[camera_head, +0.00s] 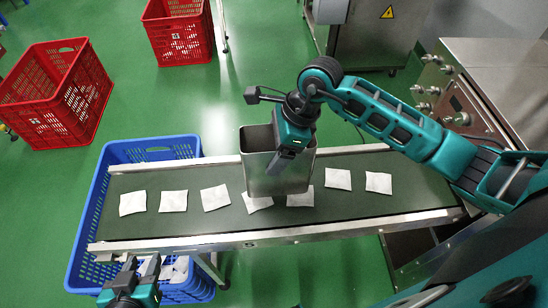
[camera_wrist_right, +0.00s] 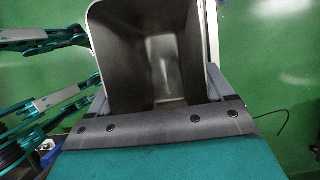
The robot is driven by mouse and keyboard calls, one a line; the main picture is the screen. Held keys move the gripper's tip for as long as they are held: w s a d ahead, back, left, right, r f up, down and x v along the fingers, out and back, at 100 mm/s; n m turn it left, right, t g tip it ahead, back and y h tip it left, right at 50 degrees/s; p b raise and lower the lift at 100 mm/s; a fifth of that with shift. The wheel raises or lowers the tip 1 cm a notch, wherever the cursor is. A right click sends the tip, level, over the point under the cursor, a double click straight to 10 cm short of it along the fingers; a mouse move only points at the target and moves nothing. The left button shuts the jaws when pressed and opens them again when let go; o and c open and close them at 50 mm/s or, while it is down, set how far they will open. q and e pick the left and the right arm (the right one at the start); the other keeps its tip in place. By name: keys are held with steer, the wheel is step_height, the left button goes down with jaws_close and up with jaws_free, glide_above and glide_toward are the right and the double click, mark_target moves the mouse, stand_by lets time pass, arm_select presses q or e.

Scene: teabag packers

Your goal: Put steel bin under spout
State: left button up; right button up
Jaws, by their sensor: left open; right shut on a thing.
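The steel bin (camera_head: 260,179) is an open-topped, upright grey box over the middle of the conveyor belt. My right gripper (camera_head: 284,160) is shut on its near wall. The right wrist view looks into the bin (camera_wrist_right: 160,65), which appears empty, with the gripper (camera_wrist_right: 158,112) across its near side. I cannot tell whether the bin touches the belt. My left gripper (camera_head: 140,268) is open and empty at the lower left, by the near edge of the conveyor. I cannot make out a spout in either view.
The conveyor (camera_head: 400,198) carries several white teabags; the bin partly covers some. A blue crate (camera_head: 83,222) stands at its left end, with teabags inside. Red crates (camera_head: 45,118) stand at the upper left. A steel machine with knobs (camera_head: 470,100) is at right.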

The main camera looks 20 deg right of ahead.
steer(key=shift+f, duration=1.85)
steer(key=shift+f+b, duration=0.15)
steer(key=shift+b, duration=0.15)
steer(key=o, duration=1.4)
